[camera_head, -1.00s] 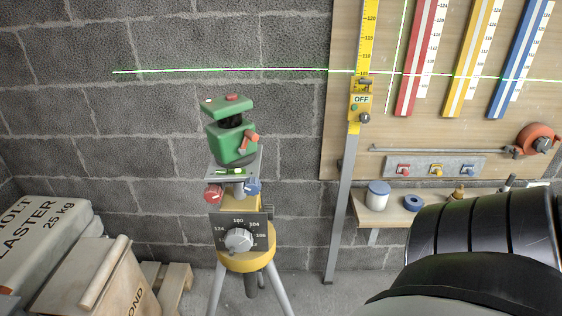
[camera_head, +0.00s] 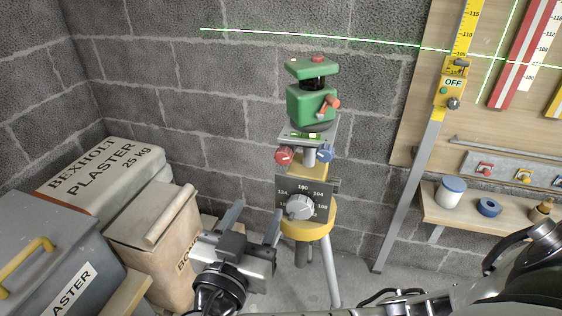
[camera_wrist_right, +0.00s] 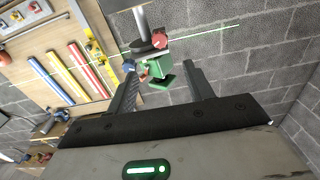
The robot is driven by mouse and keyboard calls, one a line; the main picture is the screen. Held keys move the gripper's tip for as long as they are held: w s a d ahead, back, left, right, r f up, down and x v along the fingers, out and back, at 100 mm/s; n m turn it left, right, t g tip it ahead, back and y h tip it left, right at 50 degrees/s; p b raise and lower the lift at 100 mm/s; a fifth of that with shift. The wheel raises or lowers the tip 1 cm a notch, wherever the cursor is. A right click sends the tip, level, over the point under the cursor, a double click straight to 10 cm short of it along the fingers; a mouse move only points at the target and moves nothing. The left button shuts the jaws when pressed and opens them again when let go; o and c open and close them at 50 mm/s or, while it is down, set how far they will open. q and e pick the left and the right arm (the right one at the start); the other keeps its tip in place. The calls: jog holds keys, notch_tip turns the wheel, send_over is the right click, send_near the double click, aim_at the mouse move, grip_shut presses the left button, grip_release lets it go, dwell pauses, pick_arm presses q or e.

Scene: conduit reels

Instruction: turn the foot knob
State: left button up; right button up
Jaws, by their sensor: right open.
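A green laser level (camera_head: 311,104) stands on a yellow-topped tripod in the head view. Under it are a red knob (camera_head: 284,156) and a blue knob (camera_head: 325,155). Lower on the tripod is a grey dial knob (camera_head: 299,207) on a dark numbered plate. My right gripper (camera_head: 255,213) is open and empty, left of the dial and apart from it. The right wrist view, which looks upside down, shows the laser level (camera_wrist_right: 160,84), red knob (camera_wrist_right: 159,41) and blue knob (camera_wrist_right: 129,66) beyond the open fingers. My left gripper is not in view.
A grey pole with a yellow scale (camera_head: 411,185) and a shelf (camera_head: 470,222) with a jar (camera_head: 450,191) stand right of the tripod. A block wall is behind.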

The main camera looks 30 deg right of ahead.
aim_at(282, 160)
jog(key=x, duration=1.5)
jog(key=shift+w+d, duration=0.1)
jog(key=c, duration=1)
